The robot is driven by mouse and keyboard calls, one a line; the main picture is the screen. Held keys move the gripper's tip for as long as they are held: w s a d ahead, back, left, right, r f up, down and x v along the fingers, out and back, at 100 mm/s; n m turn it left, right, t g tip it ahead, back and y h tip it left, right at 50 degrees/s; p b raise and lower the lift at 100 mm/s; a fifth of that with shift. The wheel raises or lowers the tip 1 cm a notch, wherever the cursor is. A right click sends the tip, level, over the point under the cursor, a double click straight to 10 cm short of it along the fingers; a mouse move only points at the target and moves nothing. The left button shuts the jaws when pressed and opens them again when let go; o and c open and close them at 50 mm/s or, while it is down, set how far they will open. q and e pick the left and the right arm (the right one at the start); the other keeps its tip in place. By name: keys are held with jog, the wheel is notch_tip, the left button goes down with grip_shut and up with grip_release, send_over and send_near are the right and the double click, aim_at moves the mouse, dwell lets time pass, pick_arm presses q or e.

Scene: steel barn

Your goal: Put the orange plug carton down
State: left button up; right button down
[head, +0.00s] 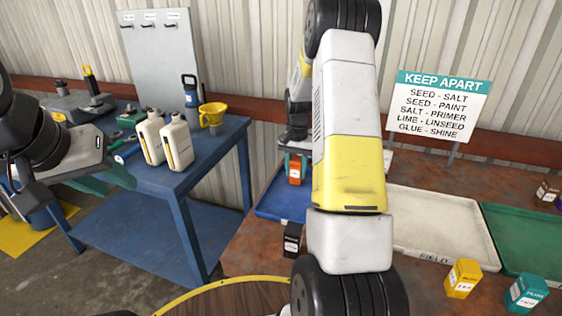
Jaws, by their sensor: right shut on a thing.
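The orange plug carton (295,174) is a small orange box with a pale label. It is upright between the green fingers of my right gripper (296,160), which is shut on it. It shows above the back part of the blue tray (274,208); I cannot tell whether its base touches the tray. My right arm hides much of the tray's right side. My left gripper (108,182) is at the left, in front of the blue bench, with its green fingers apart and nothing between them.
A pale tray (430,210) marked FIELD and a green tray (520,232) lie to the right. A black carton (292,240), a yellow carton (463,279) and a teal carton (526,293) stand in front. White bottles (178,145) stand on the blue bench (205,155). A sign (440,105) stands behind.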

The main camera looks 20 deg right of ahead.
jog(key=shift+f, duration=0.1)
jog(key=c, duration=0.9)
grip_release()
notch_tip(320, 180, up, 12)
jog(key=shift+f, duration=0.1)
jog(key=s+a+r+n+t, duration=0.2)
jog(key=s+a+r, duration=0.2)
jog(key=s+r, duration=0.3)
jog(key=s+a+r+n+t, duration=0.1)
jog(key=s+a+r+n, duration=0.1)
jog(key=s, duration=0.5)
jog(key=s+a+r+n+t+y, duration=0.1)
jog(key=s+a+r+n, duration=0.1)
jog(key=s+a, duration=0.3)
jog(key=s+a+r+n+t+y, duration=0.1)
jog(key=s+a, duration=0.3)
jog(key=s, duration=0.4)
jog(key=shift+s+r+n+t, duration=0.3)
jog(key=shift+r+n+t, duration=0.25)
jog(key=shift+r, duration=0.3)
